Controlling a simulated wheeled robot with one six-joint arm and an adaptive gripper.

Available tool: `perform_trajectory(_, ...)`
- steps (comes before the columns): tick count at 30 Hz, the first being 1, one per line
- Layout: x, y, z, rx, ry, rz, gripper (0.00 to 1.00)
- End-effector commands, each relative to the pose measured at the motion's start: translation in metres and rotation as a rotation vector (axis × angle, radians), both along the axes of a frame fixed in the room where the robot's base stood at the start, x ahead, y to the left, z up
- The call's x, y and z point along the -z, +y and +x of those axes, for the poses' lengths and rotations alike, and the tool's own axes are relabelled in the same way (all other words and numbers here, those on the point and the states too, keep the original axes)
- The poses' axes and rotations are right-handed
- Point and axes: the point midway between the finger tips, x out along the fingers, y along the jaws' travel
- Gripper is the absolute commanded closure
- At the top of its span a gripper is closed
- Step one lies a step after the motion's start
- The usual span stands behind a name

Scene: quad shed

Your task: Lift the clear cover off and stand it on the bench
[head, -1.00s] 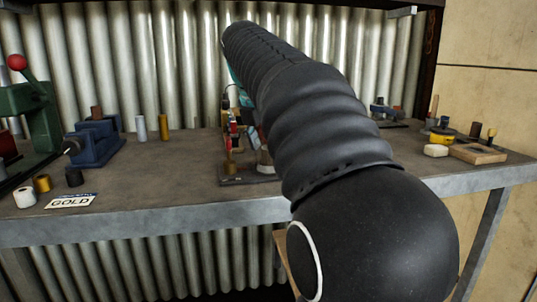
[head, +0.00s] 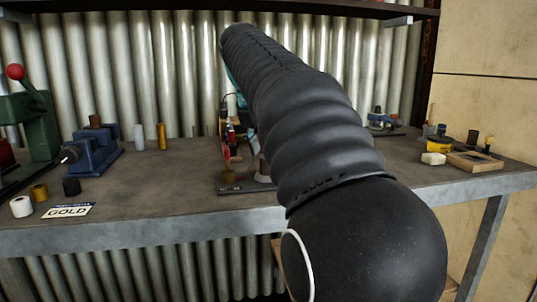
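My own dark ribbed arm fills the middle of the head view and reaches over the bench (head: 150,205). My gripper is hidden behind the arm, so its fingers do not show. Behind the arm's left side, a dark base plate (head: 232,188) on the bench carries a small device with red and dark upright parts (head: 230,140). A bit of teal (head: 231,84) shows at the arm's left edge above it. I cannot make out a clear cover; it may be hidden by the arm.
At left stand a green press with a red knob (head: 15,72), a blue vise (head: 93,150), several small cylinders and a GOLD sign (head: 68,211). At right are a wooden tray (head: 476,161), a white block (head: 433,159) and small items. Bare bench lies left of centre.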

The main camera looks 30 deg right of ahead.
Motion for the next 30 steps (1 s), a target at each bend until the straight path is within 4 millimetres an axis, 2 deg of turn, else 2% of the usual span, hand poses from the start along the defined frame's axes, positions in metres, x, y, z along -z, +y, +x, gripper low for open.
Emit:
perform_trajectory(7, -0.029, 0.0, 0.001, -0.001, -0.003, -0.001, 0.68)
perform_trajectory(17, -0.055, 0.0, 0.001, -0.001, -0.001, -0.001, 0.68)
perform_trajectory(26, -0.055, 0.01, -0.034, -0.002, -0.001, -0.001, 0.68)
perform_trajectory(30, -0.055, 0.017, -0.06, -0.002, -0.002, 0.0, 0.68)
